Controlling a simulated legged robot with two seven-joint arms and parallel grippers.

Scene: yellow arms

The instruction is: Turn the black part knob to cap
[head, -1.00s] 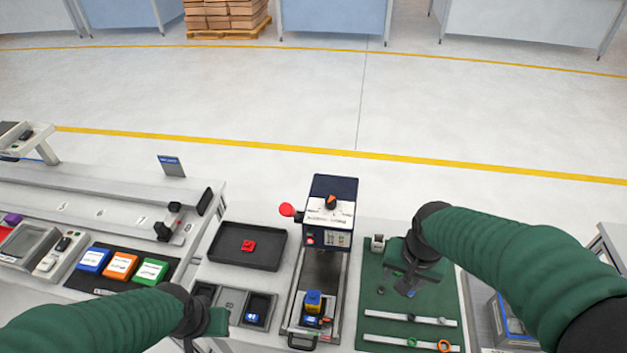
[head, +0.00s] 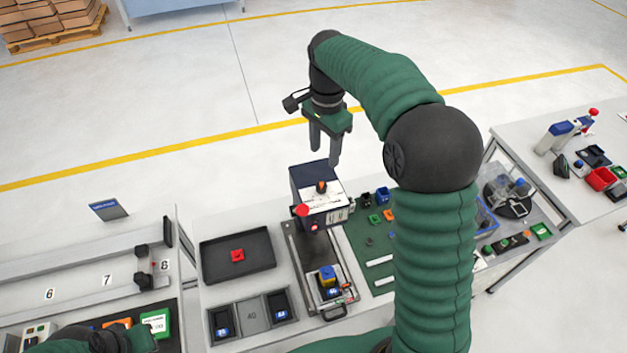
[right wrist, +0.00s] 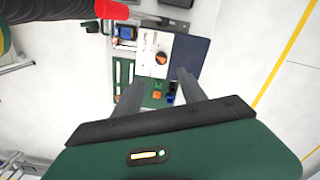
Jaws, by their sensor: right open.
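The knob (head: 321,187), dark with an orange mark, is on the white panel of the dark blue and white machine (head: 318,212). It also shows in the right wrist view (right wrist: 161,57), beyond my fingers and roughly between their tips. My right gripper (head: 324,156) is open and empty, pointing down above the machine and apart from the knob. Its two fingers also show in the right wrist view (right wrist: 160,77). My left gripper (head: 125,340) is low at the left edge of the bench; its jaws cannot be made out. The lettering around the knob is too small to read.
A red-ended lever (head: 302,210) sticks out beside the machine. A blue and yellow block (head: 327,276) sits on the machine's base. A black tray (head: 236,270) with a red part lies to the left. My right arm hides part of the green mat (head: 362,242).

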